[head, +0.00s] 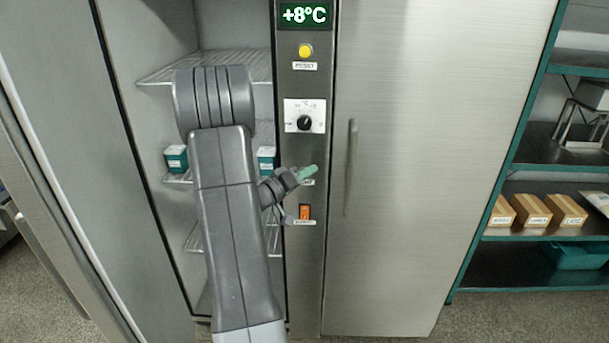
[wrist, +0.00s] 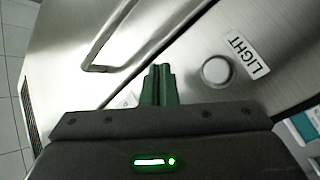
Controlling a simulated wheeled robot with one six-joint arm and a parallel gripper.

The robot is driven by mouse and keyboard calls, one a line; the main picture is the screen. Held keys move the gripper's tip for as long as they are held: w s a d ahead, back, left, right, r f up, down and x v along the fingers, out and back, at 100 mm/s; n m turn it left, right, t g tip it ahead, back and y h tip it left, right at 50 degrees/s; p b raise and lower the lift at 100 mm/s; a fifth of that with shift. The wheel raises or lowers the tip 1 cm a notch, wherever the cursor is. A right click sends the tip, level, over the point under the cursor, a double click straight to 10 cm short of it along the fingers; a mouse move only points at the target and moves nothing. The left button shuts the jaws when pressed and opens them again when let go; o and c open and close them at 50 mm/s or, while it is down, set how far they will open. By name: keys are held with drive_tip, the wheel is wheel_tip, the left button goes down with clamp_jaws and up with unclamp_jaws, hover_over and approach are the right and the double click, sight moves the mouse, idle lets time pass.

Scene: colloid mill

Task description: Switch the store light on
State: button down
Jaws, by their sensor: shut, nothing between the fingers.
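A round silver button (wrist: 215,70) with a white label reading LIGHT (wrist: 243,56) beside it sits on the steel panel in the wrist view. My gripper (head: 308,171) is in front of the control panel, between the dial and the orange switch. Its green fingers are together and empty; they also show in the wrist view (wrist: 158,84), a little left of the button. I cannot tell whether they touch the panel.
The panel also carries a +8°C display (head: 304,14), a yellow reset button (head: 305,50), a dial (head: 304,121) and an orange rocker switch (head: 305,211). A closed steel door (head: 430,150) with a handle (head: 351,165) stands right. The left compartment is open, with wire shelves (head: 160,78).

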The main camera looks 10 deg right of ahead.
drive_tip(key=shift+w+d+p, duration=0.2)
drive_tip(key=shift+w+p, duration=0.1)
drive_tip(key=shift+w, duration=0.3)
idle(0.6)
idle(0.4)
drive_tip(key=shift+s+a, duration=0.15)
drive_tip(key=shift+s, duration=0.35)
drive_tip(key=shift+s+a, duration=0.15)
drive_tip(key=shift+s, duration=0.35)
drive_tip(key=s+a, duration=0.1)
drive_tip(key=s, duration=0.4)
drive_tip(key=shift+s+a, duration=0.35)
drive_tip(key=shift+s, duration=0.05)
idle(1.7)
